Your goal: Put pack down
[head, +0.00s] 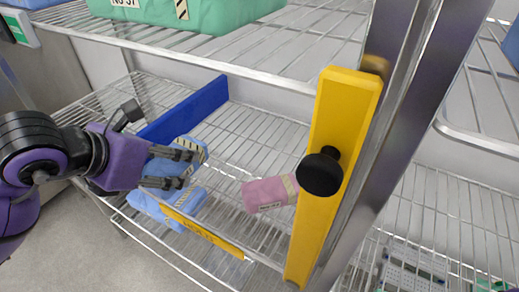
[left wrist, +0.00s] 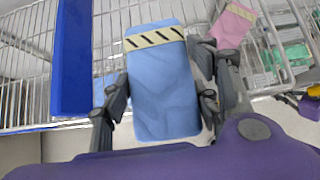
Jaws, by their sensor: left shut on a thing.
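A blue pack (left wrist: 160,95) with a striped tape band is between the fingers of my left gripper (left wrist: 160,105), which is shut on it. In the head view my left gripper (head: 172,168) reaches in from the left over the lower wire shelf, with the held pack (head: 187,145) partly hidden by its fingers. A second blue pack (head: 150,207) lies below it at the shelf's front. Whether the held pack touches the shelf or the other pack is unclear.
A blue divider (head: 190,108) stands behind the gripper. A yellow label strip (head: 203,232) runs along the front edge. A pink pack (head: 270,192) lies to the right, near a yellow upright bar (head: 332,150) with a black knob. The upper shelf holds a green pack (head: 215,12). Bare wire lies between.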

